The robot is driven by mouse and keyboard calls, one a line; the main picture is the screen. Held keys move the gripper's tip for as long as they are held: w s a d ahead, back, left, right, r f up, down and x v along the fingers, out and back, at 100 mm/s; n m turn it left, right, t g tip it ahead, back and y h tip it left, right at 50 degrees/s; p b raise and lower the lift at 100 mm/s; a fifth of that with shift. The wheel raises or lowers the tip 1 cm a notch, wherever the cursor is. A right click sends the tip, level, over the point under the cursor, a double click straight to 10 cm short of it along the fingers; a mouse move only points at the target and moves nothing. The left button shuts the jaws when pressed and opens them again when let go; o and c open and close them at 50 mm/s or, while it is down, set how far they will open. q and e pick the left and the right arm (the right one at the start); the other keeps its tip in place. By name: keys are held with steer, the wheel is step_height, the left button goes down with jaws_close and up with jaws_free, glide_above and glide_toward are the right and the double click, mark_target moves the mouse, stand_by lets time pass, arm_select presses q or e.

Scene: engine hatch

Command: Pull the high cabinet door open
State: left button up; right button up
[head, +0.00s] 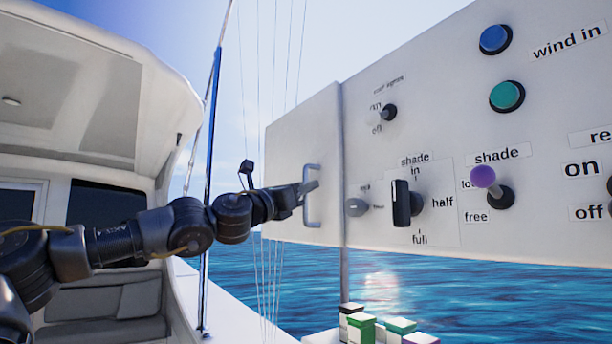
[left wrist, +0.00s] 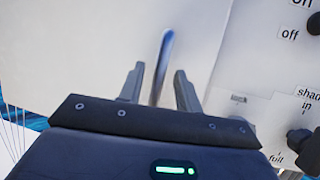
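The high cabinet door (head: 292,140) is a plain white panel at the left end of the control wall. It looks about in line with the wall. Its upright grey bar handle (head: 312,222) is near its right edge. My left gripper (head: 309,187) is at the middle of the handle. In the left wrist view the two fingers (left wrist: 159,78) are apart, with the handle (left wrist: 165,45) showing between them. I see gaps between the handle and both fingers. My right gripper is in neither view.
The control panel (head: 440,115) right of the door has knobs and buttons. The black shade switch (head: 401,203) and a small grey knob (head: 356,207) are closest to the handle. Several coloured boxes (head: 362,329) stand below. A blue pole (head: 211,150) rises behind my left arm.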

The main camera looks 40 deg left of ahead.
arm_select(q)
steer(key=shift+w+r, duration=0.3)
steer(key=shift+w, duration=0.35)
steer(key=shift+c, duration=0.4)
jaws_close()
